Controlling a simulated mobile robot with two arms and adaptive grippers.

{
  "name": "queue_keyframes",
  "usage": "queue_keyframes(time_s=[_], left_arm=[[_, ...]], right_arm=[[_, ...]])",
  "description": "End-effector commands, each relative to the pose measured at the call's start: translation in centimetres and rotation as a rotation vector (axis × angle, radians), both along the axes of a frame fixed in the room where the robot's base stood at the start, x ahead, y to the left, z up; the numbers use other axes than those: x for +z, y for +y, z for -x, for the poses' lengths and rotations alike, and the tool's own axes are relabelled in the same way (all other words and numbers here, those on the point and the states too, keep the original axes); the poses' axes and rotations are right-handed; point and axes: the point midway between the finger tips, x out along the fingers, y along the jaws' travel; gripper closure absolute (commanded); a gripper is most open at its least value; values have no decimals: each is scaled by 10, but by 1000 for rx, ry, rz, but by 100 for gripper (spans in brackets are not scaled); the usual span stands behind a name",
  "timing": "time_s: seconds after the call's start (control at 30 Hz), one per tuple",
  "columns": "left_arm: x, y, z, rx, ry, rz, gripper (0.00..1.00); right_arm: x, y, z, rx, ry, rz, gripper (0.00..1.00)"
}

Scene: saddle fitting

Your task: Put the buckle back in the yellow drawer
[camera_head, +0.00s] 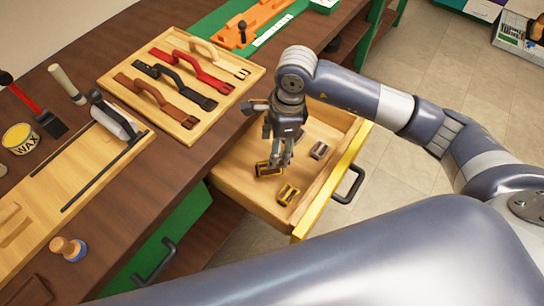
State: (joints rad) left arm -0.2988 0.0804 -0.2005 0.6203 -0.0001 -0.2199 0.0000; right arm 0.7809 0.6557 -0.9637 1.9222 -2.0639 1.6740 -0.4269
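The yellow-fronted drawer (334,188) is pulled open, its light wooden inside showing. My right gripper (279,163) points down inside the drawer's outline, its fingers close to a brass-coloured buckle (265,171). I cannot tell whether the fingers grip this buckle or whether it rests on the drawer floor. A second brass-coloured buckle (288,194) lies nearer the drawer front, and a greyish buckle (319,150) lies to the right. My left gripper is not in view.
A wooden board (120,80) with several straps lies on the brown bench. The drawer's dark handle (350,184) juts toward the clear tiled floor.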

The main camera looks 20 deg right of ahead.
Motion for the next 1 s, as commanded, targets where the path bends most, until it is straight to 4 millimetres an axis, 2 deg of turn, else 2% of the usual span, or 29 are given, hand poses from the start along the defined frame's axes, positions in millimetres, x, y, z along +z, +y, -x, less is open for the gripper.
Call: queue_keyframes(time_s=[0.1, 0.27, 0.83, 0.93, 1.0], left_arm=[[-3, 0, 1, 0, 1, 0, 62], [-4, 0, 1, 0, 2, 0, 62], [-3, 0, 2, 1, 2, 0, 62], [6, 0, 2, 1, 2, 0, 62], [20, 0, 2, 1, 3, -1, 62]], right_arm=[[18, -3, 0, 1, -2, 0, 38], [31, -5, 1, 1, 0, 0, 38], [33, -5, 1, 0, 1, 0, 38], [42, -5, 1, 0, 0, 0, 38], [57, -5, 1, 0, 0, 0, 38]])
